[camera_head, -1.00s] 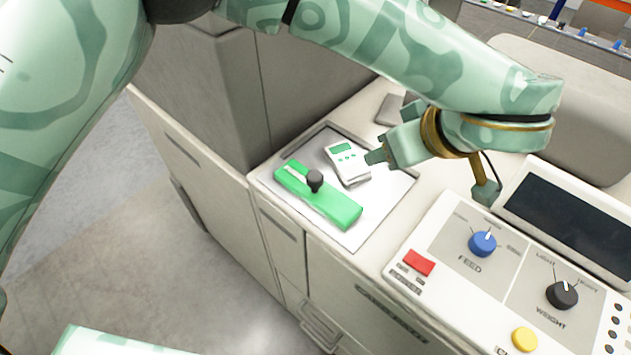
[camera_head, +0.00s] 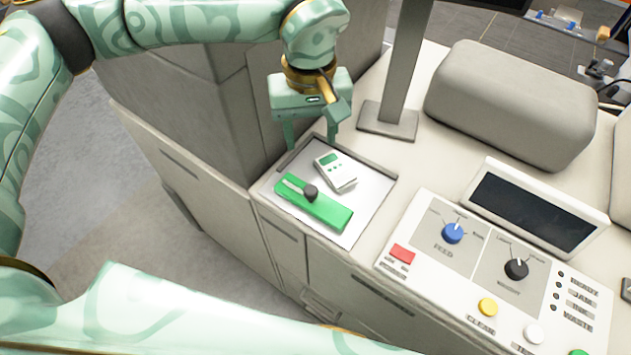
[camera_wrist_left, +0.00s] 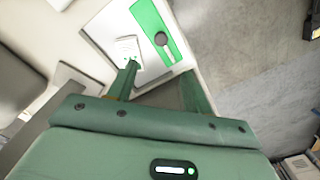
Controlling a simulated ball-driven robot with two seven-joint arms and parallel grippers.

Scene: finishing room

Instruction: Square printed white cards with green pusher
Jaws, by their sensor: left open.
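The white cards (camera_head: 335,171) lie as a stack with green print on top, in a shallow tray (camera_head: 372,195) with a pale floor. The green pusher (camera_head: 320,210), a long bar with a black knob, lies in front of the cards, close to their near side. My left gripper (camera_head: 311,145) is open and empty, pointing down above the tray's back left edge, behind the cards. In the left wrist view the cards (camera_wrist_left: 127,48) and the pusher (camera_wrist_left: 150,22) show beyond the fingers (camera_wrist_left: 160,85). My right gripper is not in view.
A control panel (camera_head: 430,270) with knobs, buttons and a dark screen (camera_head: 530,215) stands right of the tray. A grey post (camera_head: 400,80) rises behind it, beside a rounded grey housing (camera_head: 510,100). A tall grey cabinet side (camera_head: 225,110) stands close at the left.

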